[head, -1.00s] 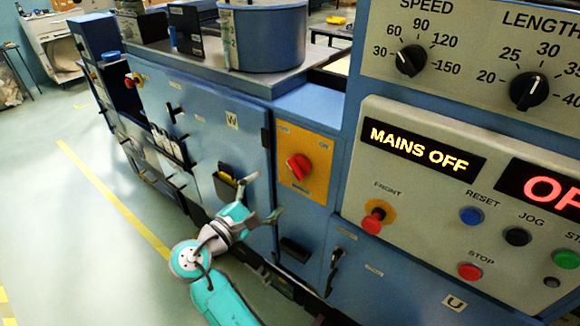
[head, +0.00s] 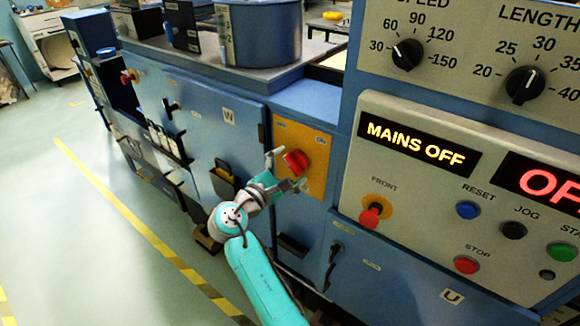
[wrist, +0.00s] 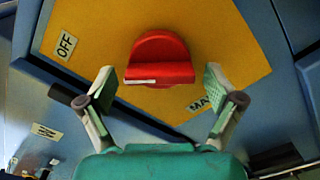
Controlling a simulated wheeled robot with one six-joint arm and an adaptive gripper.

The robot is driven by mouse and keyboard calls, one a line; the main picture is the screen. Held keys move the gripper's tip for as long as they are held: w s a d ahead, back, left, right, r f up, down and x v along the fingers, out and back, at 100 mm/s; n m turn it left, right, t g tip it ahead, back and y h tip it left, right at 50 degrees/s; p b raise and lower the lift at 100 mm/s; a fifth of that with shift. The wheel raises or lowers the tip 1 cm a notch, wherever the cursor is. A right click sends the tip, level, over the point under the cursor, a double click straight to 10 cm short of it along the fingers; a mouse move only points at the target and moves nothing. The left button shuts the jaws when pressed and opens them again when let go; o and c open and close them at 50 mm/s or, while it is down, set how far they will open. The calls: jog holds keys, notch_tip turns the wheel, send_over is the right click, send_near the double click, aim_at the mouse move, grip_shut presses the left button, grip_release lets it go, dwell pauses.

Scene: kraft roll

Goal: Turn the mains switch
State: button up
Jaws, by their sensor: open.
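The mains switch is a red rotary knob (head: 295,162) on a yellow plate (head: 318,147) on the blue machine. In the wrist view the red knob (wrist: 158,62) lies just beyond and between my open fingertips, with a white mark on its near face. The yellow plate (wrist: 105,35) carries an OFF label (wrist: 67,46) at left and a partly hidden label starting "MA" (wrist: 200,103) at right. My gripper (head: 286,168) is open in front of the knob, with one finger above and one below; it also shows in the wrist view (wrist: 160,82). I cannot tell whether it touches the knob.
A lit display (head: 416,143) reads MAINS OFF. The control panel (head: 400,215) to the right holds a red FRONT button (head: 371,216), and RESET, JOG and STOP buttons. A door handle (head: 333,255) juts out below. Open floor (head: 60,220) lies left.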

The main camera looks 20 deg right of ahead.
jog(key=c, duration=1.1)
jog(key=shift+c, duration=0.2)
jog(key=shift+m, duration=0.3)
jog(key=m, duration=0.3)
jog(key=shift+r+m, duration=0.1)
jog(key=shift+m, duration=0.3)
jog(key=m, duration=0.4)
jog(key=shift+r, duration=0.1)
jog(key=m, duration=0.5)
jog(key=shift+r+m, duration=0.15)
jog(key=shift+m, duration=2.05)
